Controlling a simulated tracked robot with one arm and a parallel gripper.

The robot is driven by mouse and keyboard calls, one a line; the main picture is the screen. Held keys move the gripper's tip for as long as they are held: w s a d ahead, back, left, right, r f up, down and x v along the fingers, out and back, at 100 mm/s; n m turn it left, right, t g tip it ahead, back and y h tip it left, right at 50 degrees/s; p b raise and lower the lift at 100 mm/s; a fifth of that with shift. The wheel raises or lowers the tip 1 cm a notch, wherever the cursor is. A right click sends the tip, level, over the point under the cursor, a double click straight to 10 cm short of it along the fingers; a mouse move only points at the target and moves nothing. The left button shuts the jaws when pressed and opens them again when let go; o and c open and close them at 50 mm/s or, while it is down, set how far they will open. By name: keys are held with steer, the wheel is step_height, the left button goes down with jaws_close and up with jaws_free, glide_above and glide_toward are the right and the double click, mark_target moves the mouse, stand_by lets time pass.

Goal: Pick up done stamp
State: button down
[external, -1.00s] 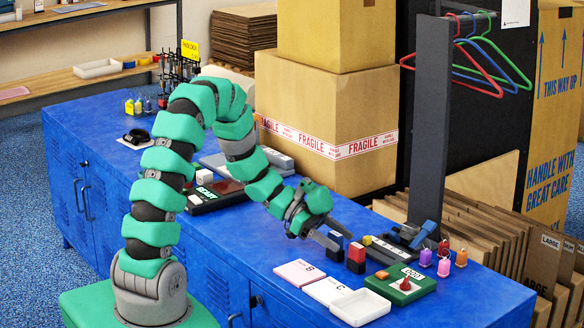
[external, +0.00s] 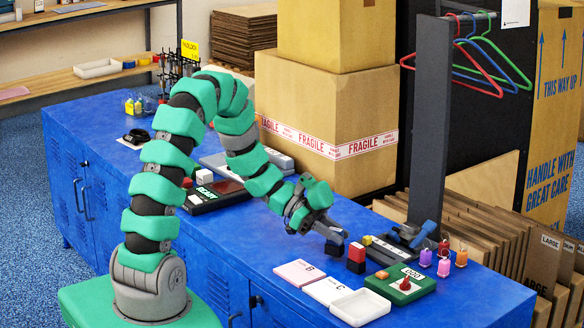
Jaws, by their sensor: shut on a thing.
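My gripper (external: 338,236) points down and right over the blue cabinet top.
Pink card B (external: 298,272), white card C (external: 327,291) and a white tray (external: 361,308) lie in front. A green box with a red knob (external: 401,291) sits to the right. A dark post (external: 429,120) and cartons (external: 325,125) stand behind.

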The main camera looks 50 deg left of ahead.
steer(key=shift+r+p, duration=1.2)
steer(key=shift+r, duration=0.15)
steer(key=s, duration=0.4)
steer(key=s+b, duration=0.1)
steer(key=s, duration=0.4)
steer(key=s+a+r, duration=0.1)
steer(key=s, duration=0.3)
steer(key=shift+s, duration=0.3)
steer(key=shift+w+f+b, duration=0.15)
steer(key=shift+w+b, duration=0.05)
steer(key=shift+b, duration=1.35)
steer(key=b, duration=0.3)
steer(key=shift+s+a, duration=0.15)
steer(key=shift+s, duration=0.05)
steer(key=shift+s+b, duration=0.1)
steer(key=shift+b, duration=0.75)
steer(key=s+b, duration=0.1)
steer(key=b, duration=0.2)
steer(key=s+b, duration=0.1)
steer(key=b, duration=0.2)
steer(key=shift+s+r, duration=0.1)
steer(key=shift+r, duration=0.1)
